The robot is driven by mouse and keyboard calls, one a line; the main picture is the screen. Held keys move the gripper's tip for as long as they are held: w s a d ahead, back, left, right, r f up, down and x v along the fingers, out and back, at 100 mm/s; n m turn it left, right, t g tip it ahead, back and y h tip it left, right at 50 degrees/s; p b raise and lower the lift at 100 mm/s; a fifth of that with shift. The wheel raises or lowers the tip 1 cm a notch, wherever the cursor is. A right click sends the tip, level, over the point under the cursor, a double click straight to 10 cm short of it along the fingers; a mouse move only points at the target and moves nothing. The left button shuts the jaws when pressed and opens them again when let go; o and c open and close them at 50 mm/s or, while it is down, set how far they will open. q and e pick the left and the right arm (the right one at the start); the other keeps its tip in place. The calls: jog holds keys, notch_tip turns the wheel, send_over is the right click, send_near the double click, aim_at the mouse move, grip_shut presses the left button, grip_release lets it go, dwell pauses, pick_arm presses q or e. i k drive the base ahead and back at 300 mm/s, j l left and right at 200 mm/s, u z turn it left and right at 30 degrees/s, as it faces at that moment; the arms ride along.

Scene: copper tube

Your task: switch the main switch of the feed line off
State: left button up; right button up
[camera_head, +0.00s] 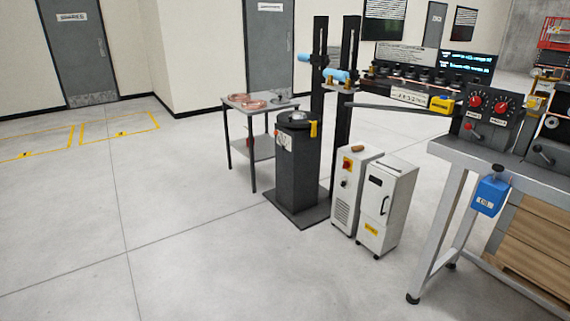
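A red switch on a yellow plate (347,164) sits high on the front of a narrow light-grey cabinet (343,207), right of the middle of the view. A dark knob (344,183) is below it. The switch is too small for me to tell its position. No label that I can read names it as the feed line's main switch. A black pedestal (299,170) with a round top stands left of the cabinet. Neither of my grippers is in view.
A second white cabinet (387,210) stands right beside it. A workbench (470,155) with a control box with red dials (487,118) is at the right. A small table (240,110) with copper coils (254,104) is behind left. The floor (200,240) in front is clear.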

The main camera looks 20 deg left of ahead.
aim_at(346, 165)
jog(key=u, duration=0.3)
jog(key=i+j, duration=0.25)
jog(key=i, duration=0.35)
jog(key=i+j+z, duration=0.1)
jog(key=i+j, duration=0.2)
jog(key=i, duration=0.3)
jog(key=i+j, duration=0.3)
jog(key=i, duration=0.25)
jog(key=i+j+z, duration=0.1)
jog(key=i+j, duration=0.2)
jog(key=i, duration=0.3)
jog(key=i+j, duration=0.35)
jog(key=i, duration=0.2)
jog(key=i+j+z, duration=0.1)
jog(key=i+j, duration=0.3)
jog(key=i, duration=0.2)
